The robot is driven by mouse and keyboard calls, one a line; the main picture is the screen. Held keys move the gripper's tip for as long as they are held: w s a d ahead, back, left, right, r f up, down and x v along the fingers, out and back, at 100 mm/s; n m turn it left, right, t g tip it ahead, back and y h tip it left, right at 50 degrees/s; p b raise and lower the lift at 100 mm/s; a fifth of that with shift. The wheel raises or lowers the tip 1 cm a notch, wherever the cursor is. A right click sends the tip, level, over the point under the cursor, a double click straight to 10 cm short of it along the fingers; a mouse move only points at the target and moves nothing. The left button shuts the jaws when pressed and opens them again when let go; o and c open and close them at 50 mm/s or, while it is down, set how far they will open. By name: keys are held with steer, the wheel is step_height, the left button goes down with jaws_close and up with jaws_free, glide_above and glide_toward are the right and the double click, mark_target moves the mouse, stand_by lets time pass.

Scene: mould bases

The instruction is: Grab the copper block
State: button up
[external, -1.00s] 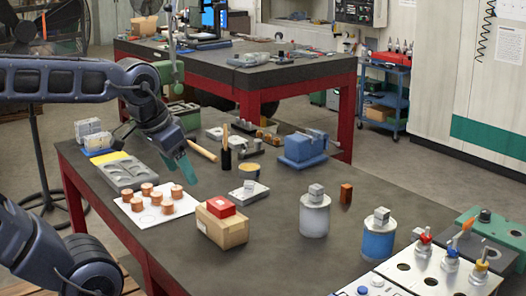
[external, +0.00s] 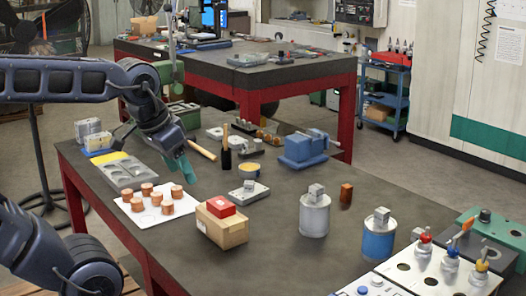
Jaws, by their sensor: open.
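A small upright copper-brown block (external: 346,193) stands on the dark table, right of the grey can. My gripper (external: 188,168), with teal fingers, hangs above the table's left part, well to the left of the block and apart from it. It is open, with nothing seen between the fingers. Several short copper cylinders (external: 138,204) stand on a white sheet (external: 184,206) below and left of my gripper.
A grey can (external: 314,216) and a blue can (external: 378,240), each with a metal block on top, flank the copper block. A cardboard box (external: 222,230) with a red box on it, a blue vise (external: 308,148) and a wooden-handled tool (external: 227,155) also stand here. The table behind the copper block is clear.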

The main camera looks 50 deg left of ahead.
steer(key=shift+w+r, duration=0.1)
steer(key=shift+c, duration=0.2)
steer(key=w+r+m+g, duration=0.1)
steer(key=w+r+m, duration=0.2)
steer(key=w, duration=0.5)
steer(key=w+r+m, duration=0.2)
steer(key=w+r, duration=0.1)
steer(key=w, duration=0.4)
steer(key=m+g, duration=0.4)
steer(key=m, duration=1)
glide_above(347, 186)
step_height(347, 186, down, 23)
steer(key=shift+a+f+m, duration=0.25)
steer(key=shift+f+m, duration=0.15)
steer(key=shift+f, duration=0.1)
steer(key=f, duration=1)
steer(key=shift+d+f, duration=0.25)
steer(key=shift+f, duration=0.05)
